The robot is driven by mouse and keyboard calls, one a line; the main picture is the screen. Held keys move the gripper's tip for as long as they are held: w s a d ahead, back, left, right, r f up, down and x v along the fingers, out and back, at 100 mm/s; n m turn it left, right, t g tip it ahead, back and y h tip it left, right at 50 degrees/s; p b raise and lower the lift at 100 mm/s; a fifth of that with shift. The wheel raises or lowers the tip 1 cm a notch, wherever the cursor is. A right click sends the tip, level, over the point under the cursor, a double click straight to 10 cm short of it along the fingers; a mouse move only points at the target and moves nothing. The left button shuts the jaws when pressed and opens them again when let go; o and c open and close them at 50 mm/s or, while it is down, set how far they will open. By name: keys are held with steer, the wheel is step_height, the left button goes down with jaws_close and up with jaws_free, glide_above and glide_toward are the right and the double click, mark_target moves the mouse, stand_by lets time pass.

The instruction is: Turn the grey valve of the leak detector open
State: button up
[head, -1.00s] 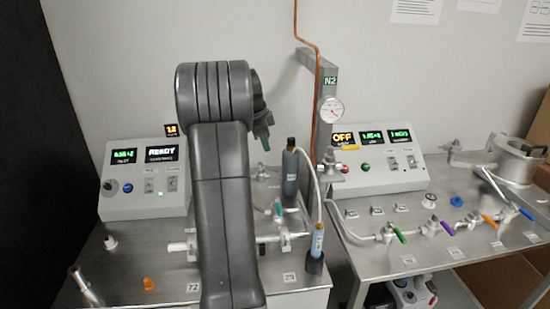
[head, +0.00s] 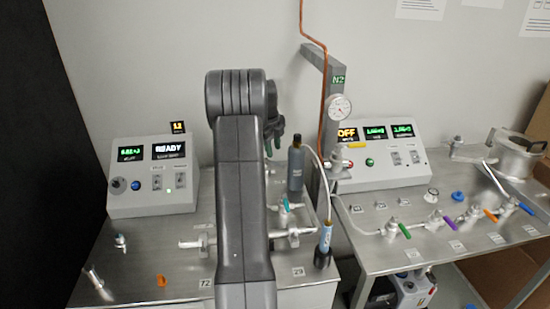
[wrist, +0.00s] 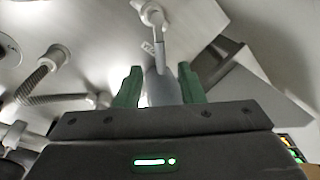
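My gripper (head: 275,143) is held above the left bench at the far end of my arm, its green fingers pointing down. In the wrist view my gripper (wrist: 159,85) is open, with its fingers apart. A grey lever-like handle (wrist: 161,55) runs from a pale fitting at the top of that view toward the gap between the fingers; it appears to be the grey valve. A wider grey part lies between the fingers; contact cannot be told. In the head view my arm hides this spot. The control box reading READY (head: 152,178) stands at the back left.
A dark bottle (head: 296,168) and a blue tube in a black holder (head: 323,247) stand right of my arm. A teal-handled valve (head: 286,206) sits on the pipework. The right bench (head: 440,250) carries valves with coloured handles. A post (head: 331,120) with a gauge rises between the benches.

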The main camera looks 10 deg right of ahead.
mark_target(275, 163)
steer(key=f, duration=0.5)
steer(key=shift+w+d+f+p, duration=0.25)
steer(key=shift+w+d+p, duration=0.1)
steer(key=shift+w+d, duration=0.05)
jaws_close()
